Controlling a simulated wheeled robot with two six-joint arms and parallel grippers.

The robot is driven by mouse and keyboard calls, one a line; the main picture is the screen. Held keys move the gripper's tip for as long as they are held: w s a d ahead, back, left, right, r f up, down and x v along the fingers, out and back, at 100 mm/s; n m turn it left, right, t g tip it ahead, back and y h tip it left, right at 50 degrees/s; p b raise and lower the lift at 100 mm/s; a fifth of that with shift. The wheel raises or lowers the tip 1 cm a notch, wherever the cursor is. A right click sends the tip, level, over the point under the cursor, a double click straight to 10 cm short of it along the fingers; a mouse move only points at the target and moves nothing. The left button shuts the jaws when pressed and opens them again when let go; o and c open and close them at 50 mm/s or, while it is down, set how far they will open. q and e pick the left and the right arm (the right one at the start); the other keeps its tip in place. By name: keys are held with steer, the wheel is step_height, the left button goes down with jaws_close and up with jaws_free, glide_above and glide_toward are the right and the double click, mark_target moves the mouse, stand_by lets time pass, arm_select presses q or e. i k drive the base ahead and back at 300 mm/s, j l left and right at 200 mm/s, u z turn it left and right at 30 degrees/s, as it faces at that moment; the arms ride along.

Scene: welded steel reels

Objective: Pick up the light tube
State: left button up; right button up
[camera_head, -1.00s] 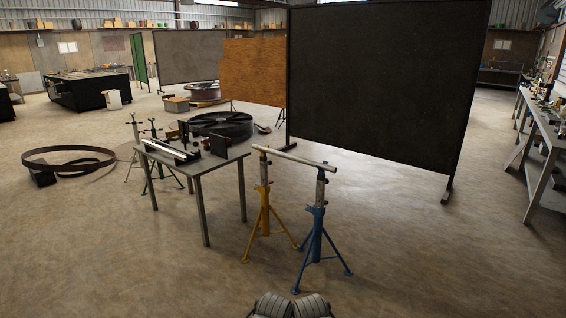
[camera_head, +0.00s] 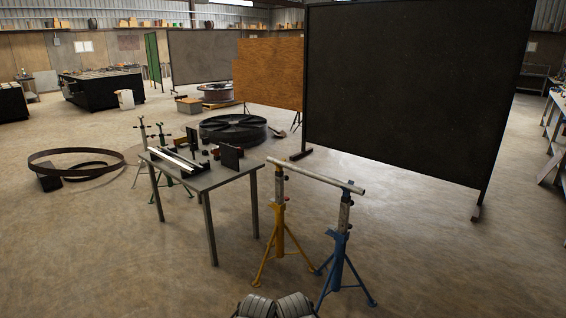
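The light tube (camera_head: 314,175) is a pale, straight pipe lying across the tops of two stands. Its left end rests on the yellow tripod stand (camera_head: 279,236) and its right end on the blue tripod stand (camera_head: 339,262). The tube lies free in the open, with no gripper on it. Two rounded grey parts at the bottom edge look like my own body. Neither of my grippers can be made out.
A metal table (camera_head: 218,177) with dark parts and bars stands left of the tube. A large black screen (camera_head: 410,90) stands behind it. A steel ring (camera_head: 78,155) lies on the floor at the left. The floor in front is clear.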

mark_target(356, 190)
steer(key=i+j+z, duration=0.2)
steer(key=i, duration=0.25)
steer(key=i+j+z, duration=0.25)
steer(key=i+j, duration=0.1)
steer(key=i, duration=0.1)
